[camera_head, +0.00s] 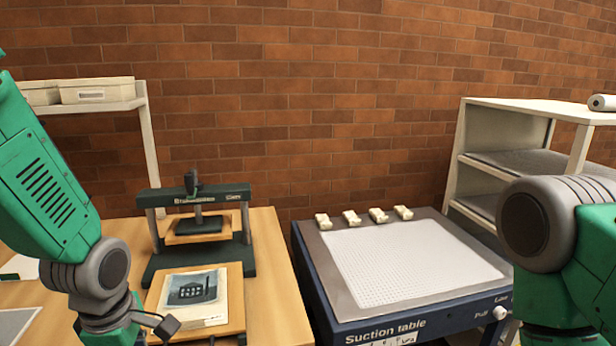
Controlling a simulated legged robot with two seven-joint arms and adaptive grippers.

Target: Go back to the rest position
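My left arm (50,190) comes in from the left, and its grey and green wrist (100,290) hangs low in front of the left table. A small dark part (165,325) sticks out to the right of the wrist. The fingers of my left gripper do not show; the arm runs out of the picture at the bottom edge. My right arm (580,260) shows at the right edge as a dark grey round joint with green links. Its gripper is outside the picture.
A wooden table (265,270) bears a dark green press (240,258) and a board with a picture sheet (195,292). A blue suction table (410,325) has several small cream pieces along its back edge. White shelves (480,160) stand right; boxes (97,91) rest on a left shelf.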

